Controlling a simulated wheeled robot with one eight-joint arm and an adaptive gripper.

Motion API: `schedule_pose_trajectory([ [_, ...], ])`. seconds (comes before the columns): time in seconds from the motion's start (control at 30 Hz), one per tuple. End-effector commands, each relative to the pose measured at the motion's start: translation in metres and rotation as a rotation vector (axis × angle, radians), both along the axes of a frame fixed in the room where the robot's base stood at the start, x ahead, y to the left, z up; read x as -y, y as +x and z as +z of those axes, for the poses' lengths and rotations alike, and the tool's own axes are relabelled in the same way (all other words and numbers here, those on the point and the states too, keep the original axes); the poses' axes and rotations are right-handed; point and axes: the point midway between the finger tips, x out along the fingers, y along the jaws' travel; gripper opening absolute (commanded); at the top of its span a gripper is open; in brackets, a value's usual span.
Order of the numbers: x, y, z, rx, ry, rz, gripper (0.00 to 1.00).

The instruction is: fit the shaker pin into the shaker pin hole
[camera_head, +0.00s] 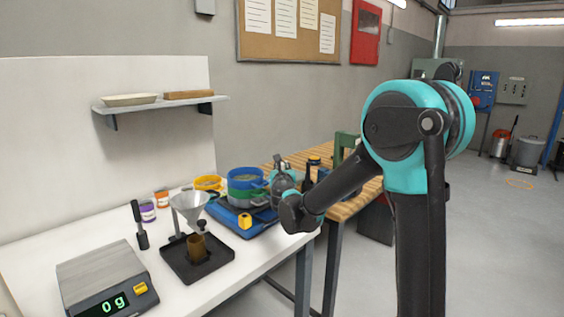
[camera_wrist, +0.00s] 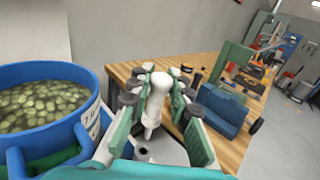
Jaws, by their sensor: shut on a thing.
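My gripper (camera_wrist: 158,98) is shut on a pale, whitish pin, the shaker pin (camera_wrist: 153,113), which stands between its green-padded fingers. A small dark round spot (camera_wrist: 143,152) below the pin looks like the shaker pin hole; the pin's lower end appears above it, but I cannot tell whether they touch. In the head view my gripper (camera_head: 283,178) is beside the stacked sieves (camera_head: 245,187) on the blue shaker (camera_head: 232,221). The pin and hole cannot be made out there.
A blue sieve (camera_wrist: 50,74) full of greenish pieces stands close at left. A wooden bench (camera_wrist: 118,72) lies behind. On the white table (camera_head: 105,238) are a scale (camera_head: 100,279), a funnel (camera_head: 189,203) over a black tray (camera_head: 212,264), and small jars.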

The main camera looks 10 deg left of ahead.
Motion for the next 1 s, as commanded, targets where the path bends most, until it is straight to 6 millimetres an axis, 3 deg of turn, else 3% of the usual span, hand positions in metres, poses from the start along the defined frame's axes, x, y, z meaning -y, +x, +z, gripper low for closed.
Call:
schedule_pose_trajectory([
  [0.3,0.000,0.000,-0.015,0.000,0.000,0.000,0.00],
  [1.0,0.000,0.000,-0.016,0.000,0.000,0.000,0.00],
])
